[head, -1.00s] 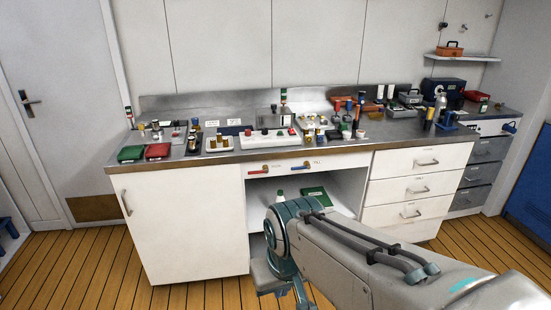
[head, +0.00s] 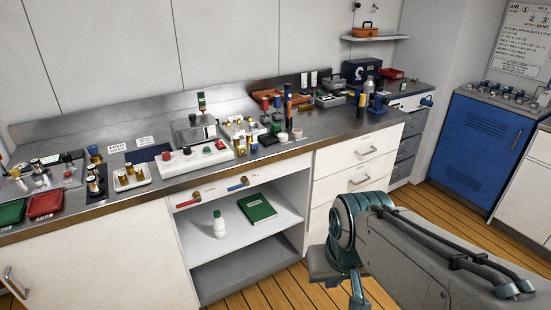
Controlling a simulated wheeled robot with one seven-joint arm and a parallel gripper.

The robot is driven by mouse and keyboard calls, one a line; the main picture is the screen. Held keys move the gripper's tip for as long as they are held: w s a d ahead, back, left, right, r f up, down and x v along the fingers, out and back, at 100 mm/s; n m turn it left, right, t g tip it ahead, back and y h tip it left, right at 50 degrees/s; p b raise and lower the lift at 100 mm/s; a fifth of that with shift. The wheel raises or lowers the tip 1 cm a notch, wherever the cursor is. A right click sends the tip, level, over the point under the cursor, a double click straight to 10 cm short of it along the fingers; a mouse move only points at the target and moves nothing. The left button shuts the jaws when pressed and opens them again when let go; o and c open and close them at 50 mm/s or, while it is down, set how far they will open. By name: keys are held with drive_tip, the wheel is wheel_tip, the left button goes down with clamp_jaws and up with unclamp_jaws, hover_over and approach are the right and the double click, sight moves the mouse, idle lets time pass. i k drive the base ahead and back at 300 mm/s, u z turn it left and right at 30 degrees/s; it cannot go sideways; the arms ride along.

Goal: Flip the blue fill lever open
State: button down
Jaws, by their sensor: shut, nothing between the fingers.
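A blue lever (head: 238,185) sits on the white strip under the front edge of the counter, above the open shelf bay. Its handle lies roughly along the strip. A red lever (head: 188,203) sits to its left on the same strip. The small labels by the levers are too small to read. My arm reaches in from the lower right, in front of the drawers and well apart from the levers. Its gripper fingers do not show.
The metal counter (head: 75,150) carries several bottles, trays and a white box with buttons. The open shelf (head: 235,237) below holds a white bottle (head: 219,224) and a green book (head: 258,207). A blue cabinet (head: 480,150) stands at the right. Wooden floor shows in front of it.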

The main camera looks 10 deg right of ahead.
sight(247, 184)
drive_tip(key=z, duration=0.05)
drive_tip(key=i, duration=1.3)
drive_tip(key=u, duration=0.8)
